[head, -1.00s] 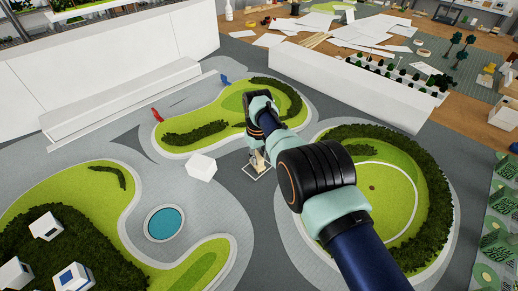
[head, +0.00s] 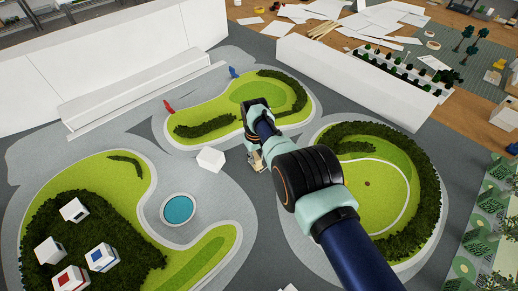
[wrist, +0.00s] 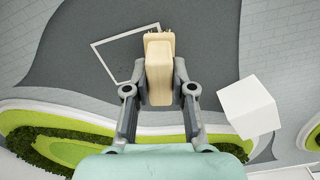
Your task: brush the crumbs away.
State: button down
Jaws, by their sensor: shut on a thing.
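My gripper (wrist: 159,90) is shut on a pale wooden brush (wrist: 158,68), with one grey finger on each side of it. In the head view my gripper (head: 256,150) is over the grey paving between the two green islands, and the brush (head: 256,162) shows only in small part beneath it. In the wrist view a thin white square outline (wrist: 97,45) lies on the dark paving beside the brush, partly covered by it. I cannot make out any crumbs. I cannot tell whether the bristles touch the ground.
A white cube (head: 211,159) stands close to the brush, on its right in the wrist view (wrist: 248,106). A round blue pond (head: 178,210), small red and blue figures, white blocks and hedges stand around. A long white wall block (head: 350,72) stands behind. Grey paving is open between islands.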

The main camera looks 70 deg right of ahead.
jog(key=shift+w+a+r+p, duration=0.15)
jog(key=shift+w+a+p, duration=0.05)
jog(key=shift+a+p, duration=0.5)
jog(key=shift+w+a+f, duration=0.1)
jog(key=shift+a+f, duration=0.05)
jog(key=shift+f, duration=0.05)
jog(key=shift+w+a+r+p, duration=0.1)
jog(key=shift+a+r+p, duration=0.15)
jog(key=shift+p, duration=0.5)
jog(key=a+p, duration=0.1)
jog(key=w+a+p, duration=0.1)
jog(key=shift+a+p, duration=0.1)
jog(key=shift+p, duration=0.3)
jog(key=shift+w+a+f, duration=0.1)
jog(key=shift+a+f, duration=0.1)
jog(key=shift+a, duration=0.05)
jog(key=shift+w+d+f+b, duration=0.15)
jog(key=shift+w+f+b, duration=0.15)
jog(key=shift+b, duration=0.65)
jog(key=shift+w+d+b, duration=0.1)
jog(key=shift+b, duration=0.3)
jog(key=shift+r, duration=0.1)
